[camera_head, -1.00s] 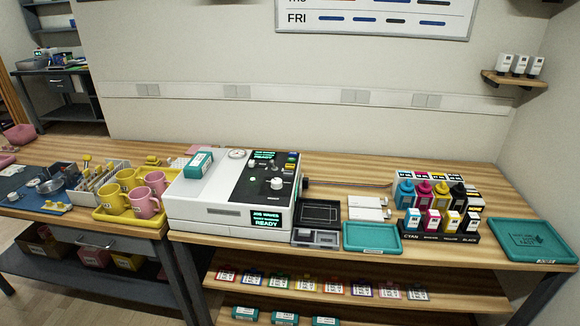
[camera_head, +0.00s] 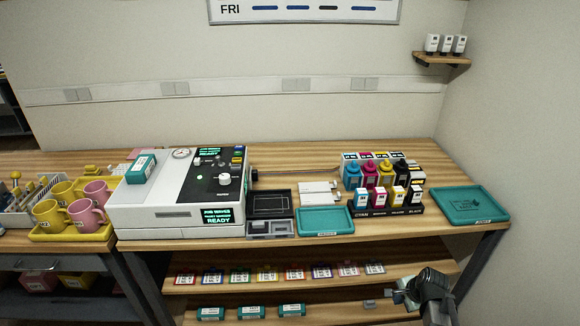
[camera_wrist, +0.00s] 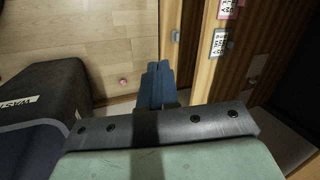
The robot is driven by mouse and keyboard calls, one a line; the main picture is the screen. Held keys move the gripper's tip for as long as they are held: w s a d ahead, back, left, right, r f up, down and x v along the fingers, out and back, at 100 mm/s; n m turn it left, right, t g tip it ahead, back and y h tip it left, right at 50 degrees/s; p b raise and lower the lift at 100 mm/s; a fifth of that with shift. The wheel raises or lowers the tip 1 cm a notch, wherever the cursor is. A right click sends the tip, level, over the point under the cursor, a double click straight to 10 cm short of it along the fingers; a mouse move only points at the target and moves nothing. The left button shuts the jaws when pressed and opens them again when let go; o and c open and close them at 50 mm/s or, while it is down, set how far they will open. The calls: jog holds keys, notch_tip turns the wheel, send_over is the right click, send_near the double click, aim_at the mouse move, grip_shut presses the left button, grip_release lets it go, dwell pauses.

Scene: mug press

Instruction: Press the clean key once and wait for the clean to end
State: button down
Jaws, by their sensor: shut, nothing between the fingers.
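The white press machine (camera_head: 150,218) stands on the wooden bench, left of centre in the head view. Its black top panel (camera_head: 212,186) carries a pale knob, small coloured keys (camera_head: 237,160) and a green-lit screen. The front screen (camera_head: 216,216) has READY as its bottom line. The key labels are too small to read, so I cannot tell which is the clean key. My gripper (camera_head: 400,295) is low at the right, in front of the lower shelves and well away from the machine. In the wrist view its blue fingers (camera_wrist: 158,84) are together and empty.
A teal box (camera_head: 141,168) lies on the machine. Yellow and pink mugs (camera_head: 82,215) stand in a yellow tray to its left. Ink bottles (camera_head: 380,200) and teal trays (camera_head: 325,221) are to its right. The shelf edge (camera_wrist: 212,75) is close beside my fingers.

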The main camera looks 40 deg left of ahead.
jog(key=w+a+r+m+t+y, duration=0.2)
jog(key=w+a+r+y, duration=0.15)
jog(key=a+r, duration=1.5)
jog(key=a+r+n, duration=0.1)
jog(key=a, duration=0.2)
jog(key=a+r+n+h, duration=0.1)
jog(key=a+n, duration=0.1)
jog(key=a, duration=0.2)
jog(key=w+a+r+n+h, duration=0.1)
jog(key=a+r+n, duration=0.1)
jog(key=a, duration=0.2)
jog(key=shift+a+h, duration=0.25)
jog(key=s+a+r+n+t+h, duration=0.1)
jog(key=a+r+n, duration=0.2)
jog(key=a, duration=0.4)
jog(key=s+a+r+n+h, duration=0.1)
jog(key=a+r+n, duration=0.1)
jog(key=a, duration=0.4)
notch_tip(320, 180, up, 15)
jog(key=n+t+h, duration=0.3)
jog(key=n+t, duration=0.1)
jog(key=n, duration=0.3)
send_over(234, 160)
jog(key=shift+r, duration=0.2)
jog(key=shift+f, duration=0.15)
jog(key=shift+f, duration=4.3)
